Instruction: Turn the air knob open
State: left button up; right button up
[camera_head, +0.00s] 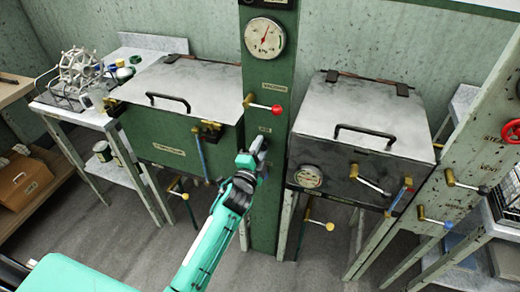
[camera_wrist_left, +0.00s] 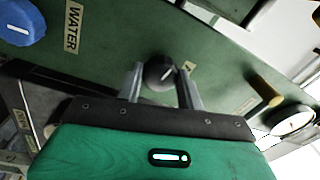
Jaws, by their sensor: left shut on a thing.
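The air knob (camera_wrist_left: 158,70) is a dark round knob with a pale line on its face, on the green column (camera_head: 269,200). In the left wrist view it sits between the two fingers of my left gripper (camera_wrist_left: 161,84), which is shut on it. In the head view my left gripper (camera_head: 257,147) reaches the column just below a small label (camera_head: 265,130), and the gripper hides the knob. A label partly covered by a finger shows beside the knob in the wrist view. My right gripper is not in view.
A pressure gauge (camera_head: 265,38) and a brass valve with a red-tipped lever (camera_head: 263,106) are higher on the column. A blue knob (camera_wrist_left: 20,22) is beside a WATER label (camera_wrist_left: 73,28). Lidded basins stand left (camera_head: 180,90) and right (camera_head: 362,108) of the column.

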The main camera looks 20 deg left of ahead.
pick_arm(q)
jog(key=shift+n, duration=1.2)
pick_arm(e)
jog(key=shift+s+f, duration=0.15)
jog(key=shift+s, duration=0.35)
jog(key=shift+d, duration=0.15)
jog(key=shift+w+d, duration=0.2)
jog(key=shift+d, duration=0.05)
pick_arm(q)
jog(key=o, duration=1)
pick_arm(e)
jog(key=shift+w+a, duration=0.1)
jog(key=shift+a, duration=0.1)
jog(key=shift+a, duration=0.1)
pick_arm(q)
jog(key=shift+s, duration=0.1)
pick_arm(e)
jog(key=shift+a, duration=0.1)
